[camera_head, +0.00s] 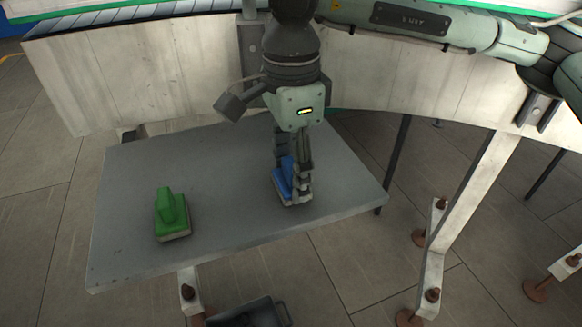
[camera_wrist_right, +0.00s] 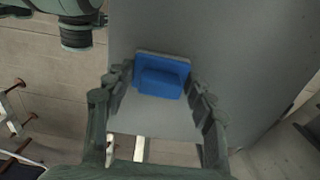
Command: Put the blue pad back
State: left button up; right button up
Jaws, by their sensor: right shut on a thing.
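The blue pad (camera_head: 283,182) is at the right part of the grey table, a blue handle on a pale base. In the wrist view the blue pad (camera_wrist_right: 161,76) shows between the two fingers. My right gripper (camera_head: 293,186) points down over it and is shut on it; its fingers hide part of the pad in the head view. The fingers of the right gripper also show in the wrist view (camera_wrist_right: 160,86). I cannot tell whether the base touches the table. My left gripper is not in view.
A green pad (camera_head: 171,214) with a pale base stands at the left of the grey table (camera_head: 225,215). The table between the two pads is clear. A pale conveyor wall (camera_head: 130,82) runs behind the table. A dark container (camera_head: 255,314) is on the floor in front.

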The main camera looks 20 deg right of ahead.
aim_at(290, 164)
jog(key=o, duration=0.8)
jog(key=shift+o, duration=1.1)
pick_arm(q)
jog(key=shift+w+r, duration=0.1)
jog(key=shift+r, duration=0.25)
pick_arm(e)
jog(key=shift+r, duration=0.1)
jog(key=shift+r, duration=0.2)
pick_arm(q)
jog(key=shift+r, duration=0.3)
pick_arm(e)
notch_tip(290, 164, up, 12)
jog(key=shift+f, duration=0.15)
